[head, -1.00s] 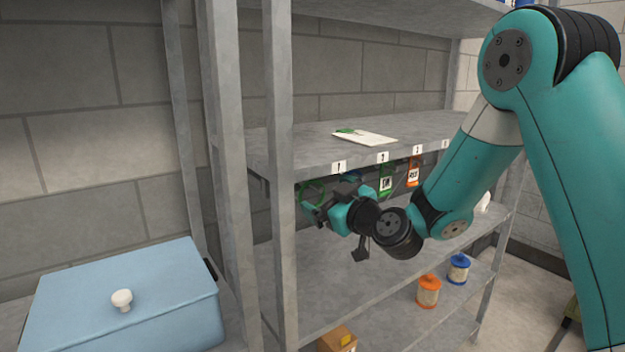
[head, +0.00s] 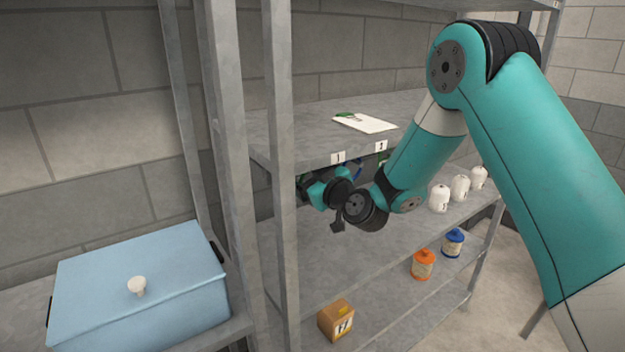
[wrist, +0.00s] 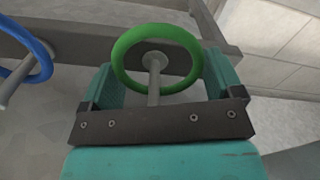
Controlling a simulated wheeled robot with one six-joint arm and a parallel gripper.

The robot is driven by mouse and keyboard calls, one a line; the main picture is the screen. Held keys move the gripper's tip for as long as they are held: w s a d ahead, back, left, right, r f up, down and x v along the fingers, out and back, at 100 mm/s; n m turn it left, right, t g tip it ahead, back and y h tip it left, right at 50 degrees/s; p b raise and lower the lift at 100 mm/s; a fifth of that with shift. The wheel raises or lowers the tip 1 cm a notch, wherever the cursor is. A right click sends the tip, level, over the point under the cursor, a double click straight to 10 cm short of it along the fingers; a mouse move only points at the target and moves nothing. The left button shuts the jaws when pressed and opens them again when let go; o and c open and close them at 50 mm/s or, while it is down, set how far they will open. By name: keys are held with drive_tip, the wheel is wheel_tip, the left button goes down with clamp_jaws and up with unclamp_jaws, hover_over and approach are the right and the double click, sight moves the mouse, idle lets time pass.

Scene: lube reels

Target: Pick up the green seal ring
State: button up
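The green seal ring (wrist: 155,29) hangs on a grey peg (wrist: 154,78) in the wrist view. My gripper (wrist: 162,72) is open, with one teal finger on each side of the ring. The ring lies between the fingers, and I cannot tell whether either finger touches it. In the head view my gripper (head: 310,189) is under the front edge of the upper shelf, near label 1, and the ring is hidden there.
A blue ring (wrist: 40,60) hangs on a peg to the left in the wrist view. The shelf post (head: 281,180) stands close left of my gripper. White bottles (head: 460,188), an orange jar (head: 423,265), a blue jar (head: 453,243) and a cardboard box (head: 337,320) stand lower down.

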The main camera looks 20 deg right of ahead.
drive_tip(key=c, duration=0.4)
drive_tip(key=shift+c, duration=0.3)
drive_tip(key=shift+r, duration=0.2)
